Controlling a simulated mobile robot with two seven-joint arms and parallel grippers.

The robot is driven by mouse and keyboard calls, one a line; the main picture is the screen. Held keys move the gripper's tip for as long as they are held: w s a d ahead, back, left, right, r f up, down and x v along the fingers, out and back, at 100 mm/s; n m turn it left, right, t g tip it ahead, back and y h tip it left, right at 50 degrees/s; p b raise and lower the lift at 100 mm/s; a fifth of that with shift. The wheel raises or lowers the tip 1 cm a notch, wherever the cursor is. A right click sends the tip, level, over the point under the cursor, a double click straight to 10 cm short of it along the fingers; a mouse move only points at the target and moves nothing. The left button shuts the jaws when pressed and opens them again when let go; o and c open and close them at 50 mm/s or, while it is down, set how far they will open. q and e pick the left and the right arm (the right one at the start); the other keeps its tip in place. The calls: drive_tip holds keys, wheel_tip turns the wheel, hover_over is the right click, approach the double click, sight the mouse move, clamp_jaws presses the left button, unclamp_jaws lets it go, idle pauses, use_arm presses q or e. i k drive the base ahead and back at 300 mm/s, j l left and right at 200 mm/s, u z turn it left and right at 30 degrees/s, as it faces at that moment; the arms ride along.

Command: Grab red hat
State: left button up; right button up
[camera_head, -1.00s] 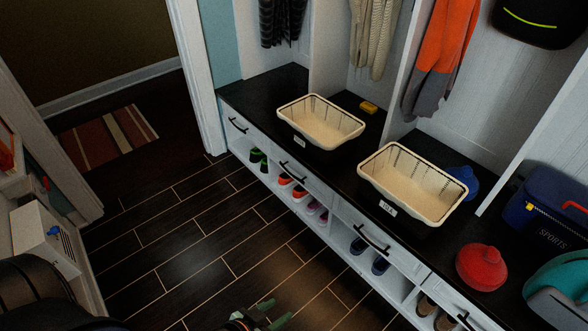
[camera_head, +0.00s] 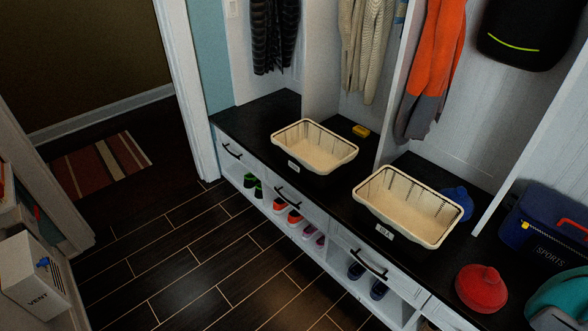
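The red hat (camera_head: 481,288) sits on the dark bench top at the lower right of the head view. It is a rounded knit shape with a small bump on top. It stands apart from the cream basket to its left and the blue bag to its right. Neither of my grippers shows in the head view now.
Two cream baskets (camera_head: 315,147) (camera_head: 362,191) stand on the dark bench (camera_head: 262,112). A blue sports bag (camera_head: 540,232) and a teal item (camera_head: 566,298) lie right of the hat. A blue hat (camera_head: 459,199) is behind the nearer basket. The wooden floor (camera_head: 190,262) is clear.

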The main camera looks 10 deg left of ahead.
sight(481, 288)
drive_tip(key=z, duration=1.3)
